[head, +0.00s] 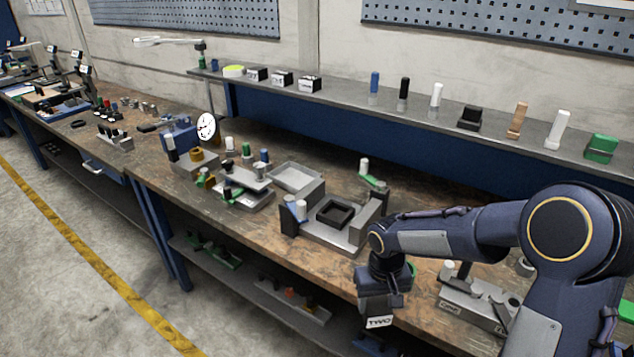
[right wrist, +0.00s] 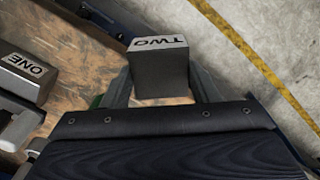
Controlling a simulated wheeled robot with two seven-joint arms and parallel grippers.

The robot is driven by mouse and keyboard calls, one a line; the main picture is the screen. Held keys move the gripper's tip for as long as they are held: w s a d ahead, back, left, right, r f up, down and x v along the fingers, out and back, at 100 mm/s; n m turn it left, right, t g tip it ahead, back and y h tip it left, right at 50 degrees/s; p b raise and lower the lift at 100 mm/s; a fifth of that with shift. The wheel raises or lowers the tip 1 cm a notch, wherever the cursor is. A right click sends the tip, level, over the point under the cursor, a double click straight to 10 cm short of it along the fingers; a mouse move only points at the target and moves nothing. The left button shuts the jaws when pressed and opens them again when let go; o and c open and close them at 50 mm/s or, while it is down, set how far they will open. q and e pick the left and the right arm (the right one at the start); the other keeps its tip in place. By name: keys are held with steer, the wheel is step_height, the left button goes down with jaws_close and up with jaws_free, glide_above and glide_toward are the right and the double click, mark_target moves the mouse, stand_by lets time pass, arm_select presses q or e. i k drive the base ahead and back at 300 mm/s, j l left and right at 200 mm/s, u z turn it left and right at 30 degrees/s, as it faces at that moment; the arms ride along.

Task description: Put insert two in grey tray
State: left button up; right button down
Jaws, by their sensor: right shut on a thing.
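Insert two is a dark grey block with a pale label reading TWO (head: 380,322), low in the middle right of the head view. My right gripper (head: 378,306) points down and is shut on it. In the right wrist view the insert (right wrist: 161,75) sits between the two fingers, its label towards the top. It appears close to the bench's front edge; its height above the bench I cannot tell. The grey tray (head: 310,167) is a shallow, open, light grey tray farther back and left on the bench, apart from the gripper. It looks empty. My left gripper is not in view.
A fixture with a black square frame (head: 334,213) stands between my right gripper and the tray. A block labelled ONE (right wrist: 27,76) lies left in the right wrist view. Small parts crowd the bench left of the tray. A raised shelf (head: 430,112) runs behind.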

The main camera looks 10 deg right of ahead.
mark_target(295, 180)
steer(key=i+j+z, duration=0.1)
steer(key=j+z, duration=0.15)
steer(key=i+j+z, duration=0.1)
steer(key=j+z, duration=0.2)
steer(key=i+j+z, duration=0.15)
steer(key=j, duration=0.5)
steer(key=i+j+z, duration=0.1)
steer(key=j, duration=0.55)
steer(key=i+j+z, duration=0.15)
steer(key=j, duration=0.5)
steer(key=k, duration=0.05)
